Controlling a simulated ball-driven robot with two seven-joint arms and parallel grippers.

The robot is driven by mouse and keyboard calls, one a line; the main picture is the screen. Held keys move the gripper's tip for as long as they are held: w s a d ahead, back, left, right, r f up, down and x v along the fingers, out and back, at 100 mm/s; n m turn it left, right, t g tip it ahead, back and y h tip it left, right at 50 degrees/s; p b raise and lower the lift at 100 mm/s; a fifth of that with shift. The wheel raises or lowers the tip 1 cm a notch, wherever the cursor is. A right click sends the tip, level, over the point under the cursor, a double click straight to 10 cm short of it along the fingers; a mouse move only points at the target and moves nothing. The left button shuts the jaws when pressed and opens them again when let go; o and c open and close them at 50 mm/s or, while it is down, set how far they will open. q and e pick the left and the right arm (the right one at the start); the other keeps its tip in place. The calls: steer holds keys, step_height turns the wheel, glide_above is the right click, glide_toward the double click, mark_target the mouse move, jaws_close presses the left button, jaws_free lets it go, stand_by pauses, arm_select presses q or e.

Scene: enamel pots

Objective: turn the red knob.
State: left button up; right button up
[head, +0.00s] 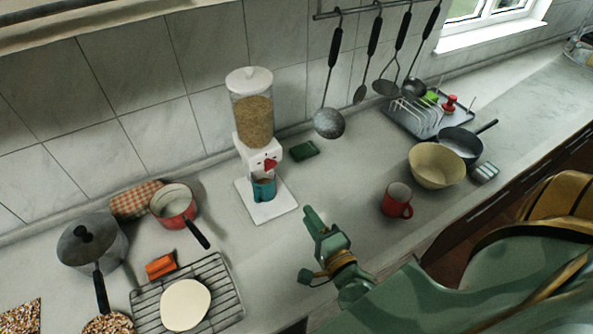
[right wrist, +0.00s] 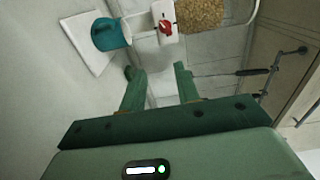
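The red knob (head: 271,163) is on the front of a white dispenser (head: 243,146) with a clear, grain-filled container (head: 253,115). In the right wrist view the knob (right wrist: 166,27) shows just beyond the fingertips. A teal mug (head: 264,189) stands under the spout on the white base (head: 262,211); the mug also shows in the right wrist view (right wrist: 108,34). My right gripper (head: 313,222) is in front of and to the right of the dispenser, apart from the knob. In the right wrist view its fingers (right wrist: 157,70) are spread with nothing between them. My left gripper is out of view.
A red mug (head: 396,201) and a cream bowl (head: 436,165) stand to the right. A red pan (head: 175,203), a lidded pot (head: 92,243) and a wire rack (head: 222,290) are on the left. A green sponge (head: 304,150) lies behind the dispenser's right side.

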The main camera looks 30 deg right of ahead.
steer(key=f+n+b, duration=0.1)
steer(key=n+b, duration=0.1)
steer(key=n, duration=0.5)
glide_toward(272, 168)
steer(key=shift+y, duration=0.3)
steer(key=w, duration=0.6)
steer(key=w+d, duration=0.1)
steer(key=w, duration=0.2)
steer(key=shift+p, duration=0.4)
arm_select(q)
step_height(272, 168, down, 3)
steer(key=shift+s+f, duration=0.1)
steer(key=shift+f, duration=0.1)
arm_select(e)
steer(key=c, duration=0.6)
